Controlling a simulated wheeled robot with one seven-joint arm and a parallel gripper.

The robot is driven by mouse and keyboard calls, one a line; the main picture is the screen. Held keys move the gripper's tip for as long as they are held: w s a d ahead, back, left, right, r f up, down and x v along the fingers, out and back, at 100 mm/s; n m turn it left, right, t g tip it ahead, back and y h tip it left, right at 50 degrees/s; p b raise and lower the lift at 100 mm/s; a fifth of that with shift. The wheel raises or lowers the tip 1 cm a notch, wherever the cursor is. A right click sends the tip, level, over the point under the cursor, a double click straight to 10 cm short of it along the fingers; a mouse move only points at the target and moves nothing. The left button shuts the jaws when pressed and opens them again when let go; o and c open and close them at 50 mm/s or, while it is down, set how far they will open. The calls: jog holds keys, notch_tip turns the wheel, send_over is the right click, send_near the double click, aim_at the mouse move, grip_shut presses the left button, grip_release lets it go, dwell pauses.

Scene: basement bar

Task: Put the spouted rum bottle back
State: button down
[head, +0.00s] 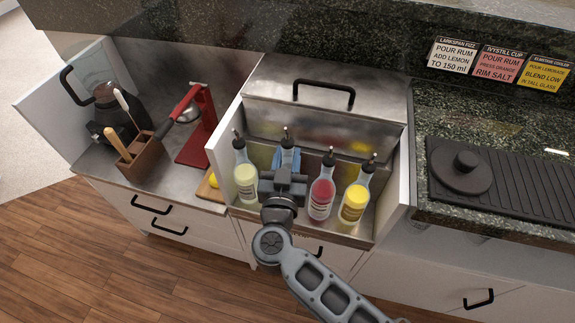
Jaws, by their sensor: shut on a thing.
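My gripper (284,184) is inside the open steel bottle well, shut on a clear spouted bottle (288,158) with some blue on it, which I take to be the rum bottle. The bottle stands about upright; my gripper hides its lower part, so I cannot tell whether its base touches the floor of the well (255,214). A pale yellow-green spouted bottle (245,182) stands to its left. A red spouted bottle (322,197) and a yellow one (354,203) stand to its right.
White side panels flank the well, with a handled steel lid (325,95) behind. Left are a red press (200,125), a wooden tool caddy (138,158) and a dark blender (115,115). Right is a black ribbed mat (520,178) with a round dark lid (464,170).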

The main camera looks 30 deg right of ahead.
jog(key=shift+f, duration=0.85)
jog(key=c, duration=0.8)
grip_release()
jog(key=shift+f, duration=0.15)
jog(key=shift+f+b, duration=0.2)
jog(key=shift+b, duration=0.2)
jog(key=shift+s+a, duration=0.1)
jog(key=shift+s, duration=0.05)
jog(key=v, duration=0.7)
jog(key=shift+a, duration=0.3)
